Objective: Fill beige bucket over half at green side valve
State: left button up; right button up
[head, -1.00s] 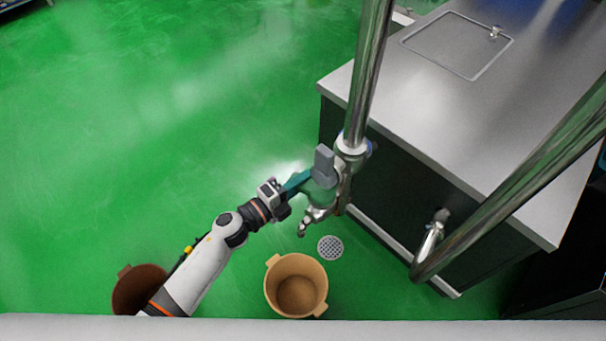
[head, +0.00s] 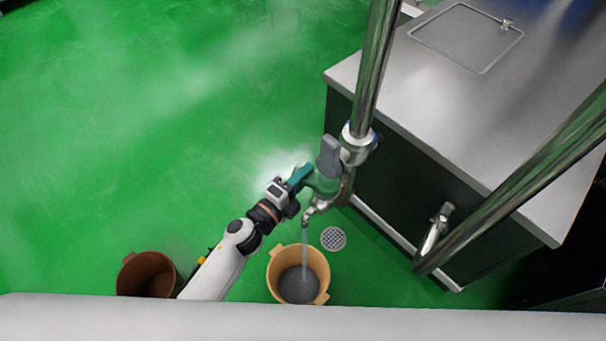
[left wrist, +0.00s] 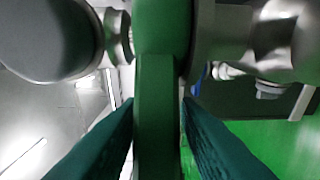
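The beige bucket (head: 313,258) stands upright on the floor under the spout (head: 309,212) of the green side valve (head: 322,184). A thin bluish stream (head: 304,255) runs from the spout into it. Grey-blue liquid (head: 298,286) covers its bottom; the exact level is hard to judge. My left gripper (head: 299,178) is at the valve. In the left wrist view, its two teal fingers (left wrist: 159,120) lie on either side of the green valve handle (left wrist: 157,85), closed against it. My right gripper is not in view.
A brown bucket (head: 148,276) stands at the lower left, partly behind my left arm. A floor drain (head: 333,239) lies beside the beige bucket. Steel pipes (head: 374,75) and a steel-topped cabinet (head: 490,110) with another tap (head: 434,234) are at right. Green floor at left is clear.

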pick_arm(q)
jog(key=shift+o, duration=0.8)
jog(key=b+v, duration=0.1)
jog(key=v, duration=1.1)
